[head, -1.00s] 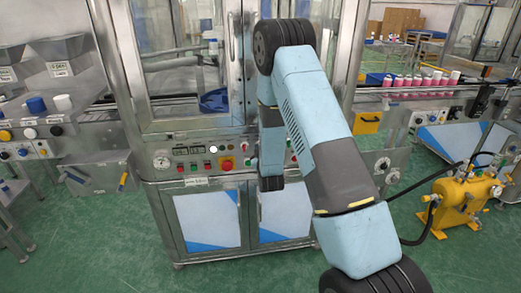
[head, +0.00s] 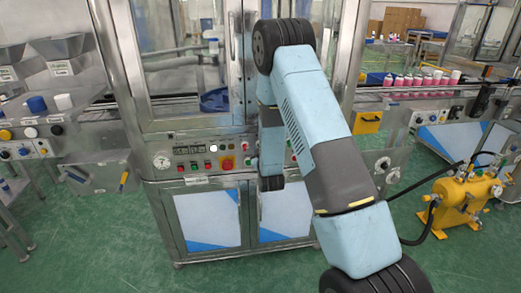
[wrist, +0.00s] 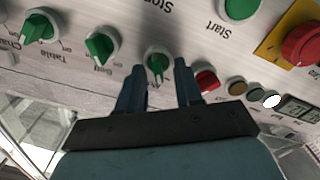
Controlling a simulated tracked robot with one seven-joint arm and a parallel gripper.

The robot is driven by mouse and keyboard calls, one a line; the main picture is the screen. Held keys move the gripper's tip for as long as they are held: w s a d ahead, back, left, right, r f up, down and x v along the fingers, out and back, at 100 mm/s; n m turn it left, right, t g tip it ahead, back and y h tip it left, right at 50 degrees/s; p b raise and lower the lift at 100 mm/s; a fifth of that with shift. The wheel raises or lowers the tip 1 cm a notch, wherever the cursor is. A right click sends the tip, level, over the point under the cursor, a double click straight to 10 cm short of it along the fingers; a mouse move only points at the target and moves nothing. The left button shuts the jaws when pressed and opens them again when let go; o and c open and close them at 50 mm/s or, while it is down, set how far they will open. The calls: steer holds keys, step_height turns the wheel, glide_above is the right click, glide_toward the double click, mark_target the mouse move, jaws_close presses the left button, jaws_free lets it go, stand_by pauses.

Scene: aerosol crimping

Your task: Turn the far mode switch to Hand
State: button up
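In the wrist view, the panel is seen upside down and tilted. A round switch with a green handle (wrist: 157,66) sits between the fingertips of my gripper (wrist: 160,70). The two dark fingers are apart, one on each side of the handle, with a gap showing; I cannot tell if either touches it. The handle points roughly up and down in the picture. The label of this switch is not readable. More green-handled switches stand to its left: one (wrist: 101,45) close by, one (wrist: 40,27) farther along.
In the wrist view, a green Start button (wrist: 240,8), a red emergency button (wrist: 302,43) on yellow, a small red button (wrist: 206,81) and a display (wrist: 299,108) are to the right. In the head view, a yellow pump (head: 462,205) stands on the right; green floor is clear in front.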

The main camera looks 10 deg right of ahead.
steer(key=shift+s, duration=0.1)
steer(key=s, duration=1.3)
steer(key=shift+s+a, duration=0.25)
steer(key=shift+a, duration=0.1)
steer(key=s+d+r+m+g+y, duration=0.1)
steer(key=s+r+m+g, duration=0.15)
steer(key=r, duration=0.65)
steer(key=s+r+m+g, duration=0.15)
steer(key=r+g, duration=0.25)
steer(key=r, duration=0.6)
steer(key=s+d+r+g, duration=0.1)
steer(key=s+r+g, duration=0.2)
steer(key=s, duration=1)
steer(key=s+d+r+m+g, duration=0.1)
steer(key=s+d+r+g, duration=0.1)
steer(key=s+r, duration=0.6)
steer(key=s+g, duration=0.1)
steer(key=s, duration=0.5)
steer(key=shift+m, duration=0.3)
